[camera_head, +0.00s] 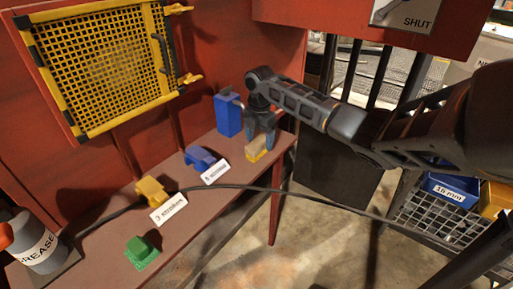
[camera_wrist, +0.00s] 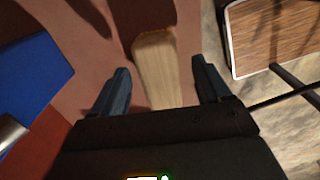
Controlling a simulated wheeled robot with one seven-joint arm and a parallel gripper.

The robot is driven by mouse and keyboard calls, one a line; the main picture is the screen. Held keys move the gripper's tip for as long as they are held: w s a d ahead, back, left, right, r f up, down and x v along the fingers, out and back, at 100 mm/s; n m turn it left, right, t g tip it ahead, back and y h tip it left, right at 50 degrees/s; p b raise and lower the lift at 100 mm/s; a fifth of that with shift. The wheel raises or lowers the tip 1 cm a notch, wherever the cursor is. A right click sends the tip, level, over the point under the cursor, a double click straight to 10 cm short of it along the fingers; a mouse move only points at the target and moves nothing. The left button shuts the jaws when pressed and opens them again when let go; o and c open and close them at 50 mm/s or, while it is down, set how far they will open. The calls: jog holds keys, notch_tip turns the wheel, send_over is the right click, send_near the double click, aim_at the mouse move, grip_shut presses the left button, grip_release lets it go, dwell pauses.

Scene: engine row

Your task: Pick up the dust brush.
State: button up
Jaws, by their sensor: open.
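The dust brush (camera_head: 257,149) lies at the right end of the red shelf in the head view; it has a pale wooden body with yellow at its lower edge. In the wrist view its pale wooden part (camera_wrist: 157,72) points up between the two fingers. My gripper (camera_head: 260,136) is over the brush with its fingers pointing down. In the wrist view my gripper (camera_wrist: 160,83) is open, with a finger on each side of the wood and gaps between. My gripper hides part of the brush in the head view.
A blue box (camera_head: 228,114) stands just left of my gripper. Blue (camera_head: 201,158), yellow (camera_head: 151,190) and green (camera_head: 141,252) blocks and a grease can (camera_head: 36,243) sit further left on the shelf. A dark cable (camera_head: 300,194) crosses in front.

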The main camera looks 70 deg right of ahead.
aim_at(260, 139)
jog(key=shift+d+f, duration=0.1)
jog(key=shift+f, duration=1.45)
jog(key=c, duration=1.1)
